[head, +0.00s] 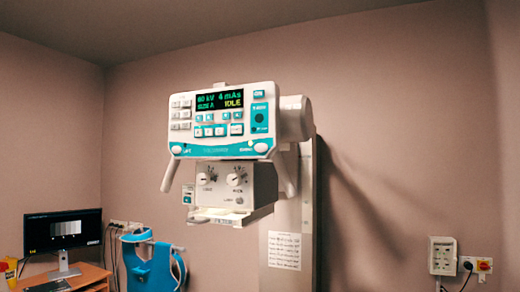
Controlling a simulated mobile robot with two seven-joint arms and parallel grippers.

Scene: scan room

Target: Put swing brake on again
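The X-ray tube head (222,125) hangs in the middle of the head view. Its white and teal control panel faces me and looks close to level. The panel's display (219,101) is lit and reads 60 kV, 4 mAs and IDLE. A pale round button (261,148) sits at the panel's lower right corner; the small label beside it seems to read SWING. A matching button (176,150) at the lower left seems to be labelled LIFT. I cannot tell the brake's state from these buttons. Neither of my grippers is in view.
A collimator box (237,183) with two knobs hangs under the panel, between two pale handles. A tall column (291,220) stands behind. A desk with a monitor (62,236) and a blue apron (148,268) are at lower left. A wall box (443,255) is at right.

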